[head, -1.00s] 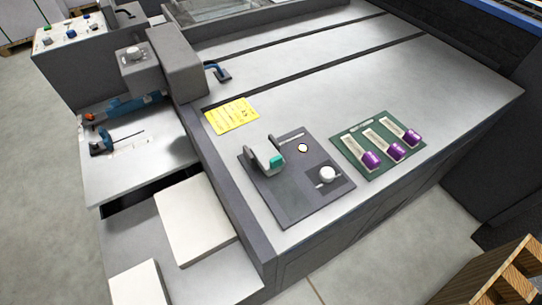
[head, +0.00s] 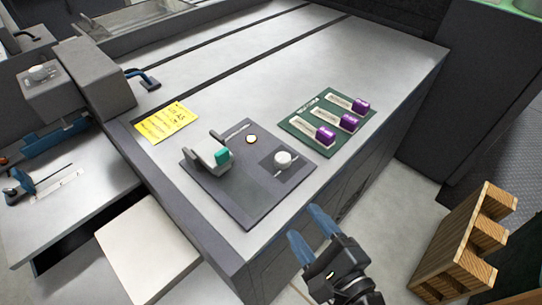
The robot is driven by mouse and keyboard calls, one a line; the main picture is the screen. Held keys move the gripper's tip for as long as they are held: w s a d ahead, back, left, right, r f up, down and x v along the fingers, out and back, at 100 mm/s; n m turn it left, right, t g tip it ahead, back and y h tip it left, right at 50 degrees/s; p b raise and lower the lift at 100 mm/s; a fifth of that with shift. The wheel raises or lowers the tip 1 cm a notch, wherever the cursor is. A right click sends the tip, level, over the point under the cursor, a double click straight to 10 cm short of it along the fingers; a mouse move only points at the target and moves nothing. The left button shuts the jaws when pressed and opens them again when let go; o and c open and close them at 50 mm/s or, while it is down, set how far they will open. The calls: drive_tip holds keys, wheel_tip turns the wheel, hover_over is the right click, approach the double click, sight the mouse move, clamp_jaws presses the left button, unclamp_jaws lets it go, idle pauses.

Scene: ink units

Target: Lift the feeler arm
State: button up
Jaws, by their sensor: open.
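A grey lever-like arm with a teal tip (head: 211,155), which looks like the feeler arm, sits in a bracket on a dark grey panel (head: 245,205). The panel lies on the flat metal machine top. My gripper (head: 303,222) has two blue fingers spread apart with nothing between them. It is at the front edge of the machine, below and to the right of the panel, clear of the lever in the picture. The lever's far side is hidden.
The panel also bears a white knob (head: 283,160) and a small pale round button (head: 251,139). A green plate (head: 291,123) with three purple-ended levers lies to the right. A yellow note (head: 166,122) lies left. A wooden pallet (head: 452,240) stands on the floor at right.

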sight(224, 153)
drive_tip(key=w+a+m+y+b, duration=0.1)
drive_tip(key=w+a, duration=0.1)
drive_tip(key=w, duration=0.1)
drive_tip(key=w+a+m+y, duration=0.1)
drive_tip(key=w+a+m, duration=0.1)
drive_tip(key=w+a, duration=0.1)
drive_tip(key=shift+a+r+g+y+b, duration=0.15)
drive_tip(key=shift+a+g+y+b, duration=0.15)
drive_tip(key=shift+y+b, duration=0.1)
drive_tip(key=w+a+r+m+y, duration=0.1)
drive_tip(key=a, duration=0.1)
drive_tip(key=w+a+r+m+y+b, duration=0.1)
drive_tip(key=w+a, duration=0.1)
drive_tip(key=w+a+r+m+g+y, duration=0.1)
drive_tip(key=a, duration=0.1)
drive_tip(key=shift+w+b, duration=0.35)
drive_tip(key=x, duration=0.7)
drive_tip(key=shift+w+a, duration=0.1)
drive_tip(key=shift+a, duration=0.05)
clamp_jaws()
